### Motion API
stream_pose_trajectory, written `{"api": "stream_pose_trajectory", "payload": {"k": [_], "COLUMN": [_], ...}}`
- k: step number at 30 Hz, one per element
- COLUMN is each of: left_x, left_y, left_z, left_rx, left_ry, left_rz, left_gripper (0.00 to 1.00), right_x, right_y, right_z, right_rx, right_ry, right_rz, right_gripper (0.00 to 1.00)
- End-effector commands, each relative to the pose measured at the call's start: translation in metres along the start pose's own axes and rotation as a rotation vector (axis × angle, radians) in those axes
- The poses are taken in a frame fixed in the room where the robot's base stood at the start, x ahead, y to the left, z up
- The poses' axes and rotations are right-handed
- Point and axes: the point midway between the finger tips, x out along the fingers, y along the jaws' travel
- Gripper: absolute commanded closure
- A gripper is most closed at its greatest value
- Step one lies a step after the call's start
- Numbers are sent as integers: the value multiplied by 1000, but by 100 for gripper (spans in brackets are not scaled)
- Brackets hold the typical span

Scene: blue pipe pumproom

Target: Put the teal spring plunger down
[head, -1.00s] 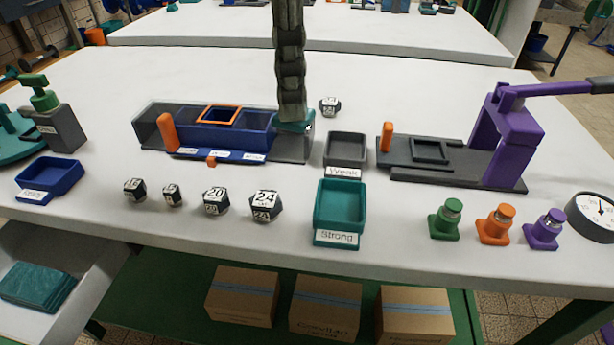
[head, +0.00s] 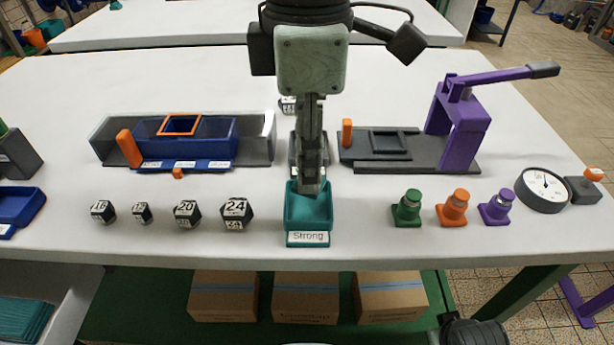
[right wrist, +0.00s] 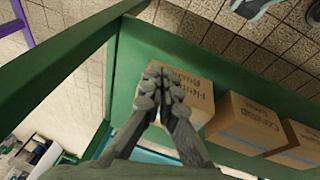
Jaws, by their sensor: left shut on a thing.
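My left gripper (head: 312,188) points down at the teal tray labelled Strong (head: 308,212), its fingertips over or inside the back part of the tray. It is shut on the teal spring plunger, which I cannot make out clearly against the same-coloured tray. I cannot tell whether the plunger touches the tray floor. Green (head: 407,209), orange (head: 454,209) and purple (head: 497,208) spring plungers stand upright to the right. My right gripper (right wrist: 163,88) is shut and empty in the right wrist view, below table level near the cardboard boxes (right wrist: 183,92).
Several numbered dark blocks (head: 186,214) stand left of the tray. Behind them is a blue bin fixture (head: 220,140). A purple lever press (head: 460,135) and a round gauge (head: 542,190) stand right. The grey Weak tray is hidden behind my left gripper. White table shows free between them.

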Motion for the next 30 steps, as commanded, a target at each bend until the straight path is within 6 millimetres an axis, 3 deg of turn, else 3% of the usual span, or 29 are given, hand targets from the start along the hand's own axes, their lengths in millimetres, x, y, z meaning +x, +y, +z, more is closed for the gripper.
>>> {"api": "stream_pose_trajectory", "payload": {"k": [10,19,27,28,30], "left_x": [39,41,43,43,42], "left_y": [0,0,0,0,0], "left_z": [0,0,0,0,0], "left_rx": [-2,-3,-3,-3,-3], "left_ry": [0,-1,-1,-1,-1], "left_rz": [-2,-1,-1,-1,-1], "left_gripper": [100,100,100,77,69], "right_x": [7,11,-2,-4,-6], "right_y": [-1,-2,-2,-1,-1], "right_z": [3,1,-9,-9,-8], "right_rx": [0,1,2,2,2], "right_ry": [-5,-3,18,18,16], "right_rz": [-4,-6,-3,-2,-2], "right_gripper": [100,100,100,100,100]}}
